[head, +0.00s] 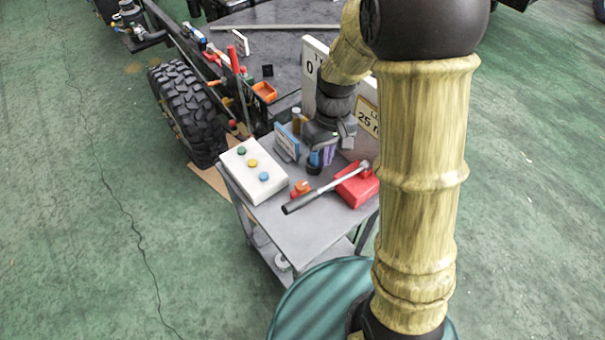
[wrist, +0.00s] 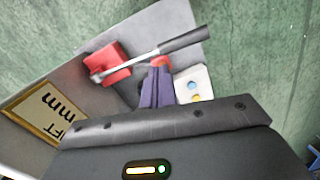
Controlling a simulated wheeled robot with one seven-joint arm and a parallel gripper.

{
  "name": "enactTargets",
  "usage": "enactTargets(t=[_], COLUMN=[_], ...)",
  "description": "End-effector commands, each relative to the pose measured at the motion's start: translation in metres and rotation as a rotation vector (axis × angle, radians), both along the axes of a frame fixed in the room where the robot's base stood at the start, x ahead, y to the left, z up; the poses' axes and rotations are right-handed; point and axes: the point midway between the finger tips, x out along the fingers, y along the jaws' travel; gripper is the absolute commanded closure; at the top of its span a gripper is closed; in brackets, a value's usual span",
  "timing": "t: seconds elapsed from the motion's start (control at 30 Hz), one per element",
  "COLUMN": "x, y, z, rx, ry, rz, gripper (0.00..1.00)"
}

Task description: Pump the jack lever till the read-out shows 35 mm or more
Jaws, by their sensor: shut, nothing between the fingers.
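The jack is a red block (head: 357,186) on the cart's top, near its right edge. Its lever (head: 327,190) is a metal rod with a dark grip, slanting down to the left. The wrist view shows the red block (wrist: 112,66) and the lever's dark grip (wrist: 184,40). The read-out sign (head: 367,118) shows 25 and part of an m, the rest hidden by my arm; in the wrist view the sign (wrist: 42,112) is cut off before the number. My gripper (head: 326,158) is behind the lever, its purple fingers (wrist: 157,72) shut and empty. I cannot tell whether they touch the rod.
A white box (head: 253,172) with green, yellow and blue buttons stands on the cart's left. A small orange-red piece (head: 301,187) sits beside the lever. A blue-and-white card (head: 287,140) stands behind. A chassis with a large tyre (head: 187,112) is beyond; green floor is open at left.

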Motion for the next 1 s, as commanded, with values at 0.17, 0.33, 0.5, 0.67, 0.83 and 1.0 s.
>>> enactTargets(t=[0.17,0.33,0.5,0.67,0.83,1.0], x=[0.024,0.029,0.029,0.029,0.024,0.017], y=[0.034,0.045,0.044,0.044,0.045,0.047], z=[0.020,0.019,0.017,0.016,0.006,-0.018], rx=[0.042,0.061,0.062,0.061,0.061,0.061], ry=[0.122,0.158,0.158,0.157,0.162,0.163], rz=[0.168,0.223,0.223,0.222,0.222,0.220], gripper=[1.00,1.00,1.00,1.00,1.00,1.00])
